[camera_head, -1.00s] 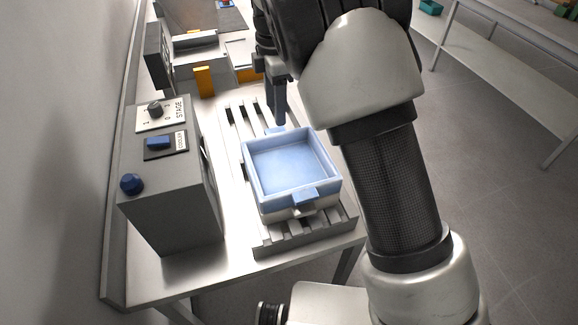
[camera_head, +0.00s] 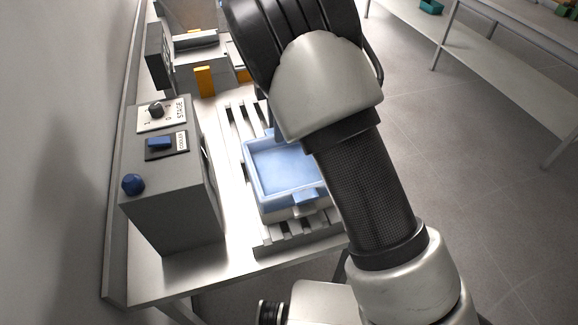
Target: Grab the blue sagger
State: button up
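The blue sagger (camera_head: 284,168) is a square, open-topped, light blue tray with a pale lower part. It sits level on the slatted grey rack (camera_head: 240,122) on the metal bench. One blue tab (camera_head: 305,196) shows on its near side, and a bit of blue shows at its far edge. Its inside looks empty. My arm covers its right side and far right corner. My gripper is hidden behind my arm, so I cannot see its fingers or whether they touch the sagger.
A grey control box (camera_head: 172,195) with a stage dial, a cooler switch and a blue knob stands close left of the sagger. Orange-marked furnace parts (camera_head: 204,81) stand beyond the rack. A wall runs along the left. Open floor and a white table (camera_head: 500,70) are at the right.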

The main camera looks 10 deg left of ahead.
jog(key=shift+r, duration=0.1)
grip_shut()
